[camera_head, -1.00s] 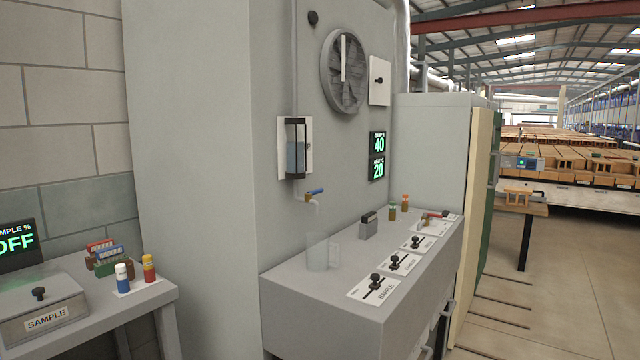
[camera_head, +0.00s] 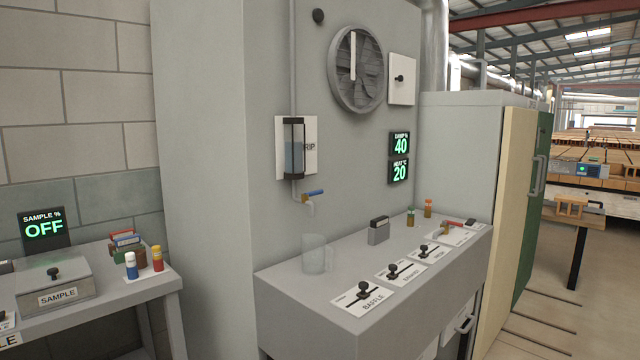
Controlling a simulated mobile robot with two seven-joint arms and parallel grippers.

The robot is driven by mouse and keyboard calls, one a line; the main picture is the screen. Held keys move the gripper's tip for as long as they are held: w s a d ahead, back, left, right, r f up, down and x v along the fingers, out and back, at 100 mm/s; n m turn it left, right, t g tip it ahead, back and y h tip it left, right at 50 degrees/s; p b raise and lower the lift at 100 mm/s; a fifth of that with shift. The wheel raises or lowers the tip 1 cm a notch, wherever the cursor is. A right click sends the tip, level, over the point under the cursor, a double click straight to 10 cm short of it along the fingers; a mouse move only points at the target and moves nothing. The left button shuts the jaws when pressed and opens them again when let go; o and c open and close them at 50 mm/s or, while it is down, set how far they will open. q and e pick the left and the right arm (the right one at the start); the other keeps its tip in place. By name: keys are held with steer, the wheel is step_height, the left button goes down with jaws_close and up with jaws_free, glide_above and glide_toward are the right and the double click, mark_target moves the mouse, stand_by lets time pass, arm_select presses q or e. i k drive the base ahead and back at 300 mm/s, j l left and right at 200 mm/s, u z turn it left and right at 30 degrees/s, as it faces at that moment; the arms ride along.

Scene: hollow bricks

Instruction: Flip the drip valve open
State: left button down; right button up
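The lever points to the right, roughly level. A clear jug (camera_head: 314,254) stands on the grey console (camera_head: 290,282) below the spout. Neither of my grippers is in view.
The console carries sliders with black knobs, including the baffle slider (camera_head: 363,290), a grey block (camera_head: 378,230), small bottles (camera_head: 410,217) and a red-handled lever (camera_head: 448,224). A side table with a sample box (camera_head: 55,285) stands at left.

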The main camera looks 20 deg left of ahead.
mark_target(314, 193)
steer(key=i+l+u, duration=0.2)
steer(key=i+l, duration=0.15)
steer(key=l, duration=0.2)
steer(key=i+l, duration=0.15)
steer(key=l, duration=0.15)
steer(key=i+l+u, duration=0.15)
steer(key=i+l, duration=0.45)
